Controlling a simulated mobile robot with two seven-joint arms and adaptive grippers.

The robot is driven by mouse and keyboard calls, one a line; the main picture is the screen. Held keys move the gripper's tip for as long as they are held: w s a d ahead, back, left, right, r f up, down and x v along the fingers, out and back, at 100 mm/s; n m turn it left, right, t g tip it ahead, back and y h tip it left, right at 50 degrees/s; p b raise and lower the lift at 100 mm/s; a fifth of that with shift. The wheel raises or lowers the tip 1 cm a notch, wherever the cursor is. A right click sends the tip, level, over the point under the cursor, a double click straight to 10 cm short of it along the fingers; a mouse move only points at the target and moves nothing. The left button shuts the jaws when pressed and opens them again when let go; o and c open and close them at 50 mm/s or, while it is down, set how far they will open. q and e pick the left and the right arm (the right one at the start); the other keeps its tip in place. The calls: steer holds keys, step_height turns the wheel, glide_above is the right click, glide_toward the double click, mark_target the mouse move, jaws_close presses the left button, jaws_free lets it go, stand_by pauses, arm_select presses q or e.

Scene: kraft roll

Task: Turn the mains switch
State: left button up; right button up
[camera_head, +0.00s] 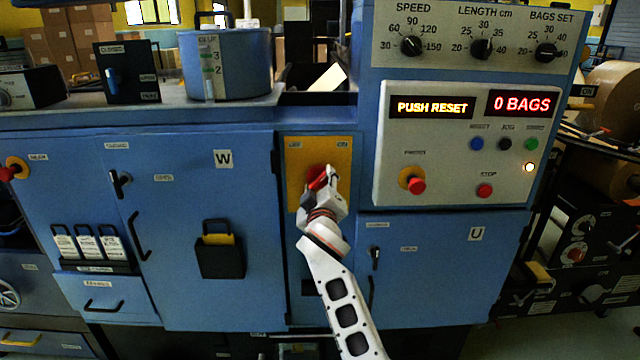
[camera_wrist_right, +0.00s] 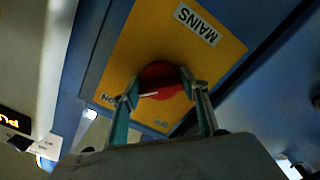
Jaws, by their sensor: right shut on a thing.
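The mains switch is a red rotary knob (camera_head: 318,177) on a yellow plate (camera_head: 296,150) in the middle of the blue machine front. In the right wrist view the red knob (camera_wrist_right: 158,82) sits on the yellow plate (camera_wrist_right: 140,45) below a "MAINS" label (camera_wrist_right: 198,24). My right gripper (camera_head: 325,180) reaches up from below and is shut on the knob, with one finger on each side of it. The right gripper's fingers also show in the right wrist view (camera_wrist_right: 160,92). The knob's grip is partly hidden by the gripper in the head view. My left gripper is not in view.
A control panel (camera_head: 385,165) right of the switch shows "PUSH RESET" and "0 BAGS", with dials above and a red stop button (camera_head: 484,191) below. Blue cabinet doors marked W (camera_head: 190,290) and U (camera_head: 440,290) flank my right arm. A blue pot (camera_head: 235,65) stands on the ledge.

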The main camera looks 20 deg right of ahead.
steer(key=shift+f, duration=0.15)
steer(key=o, duration=1.1)
steer(key=shift+s, duration=0.1)
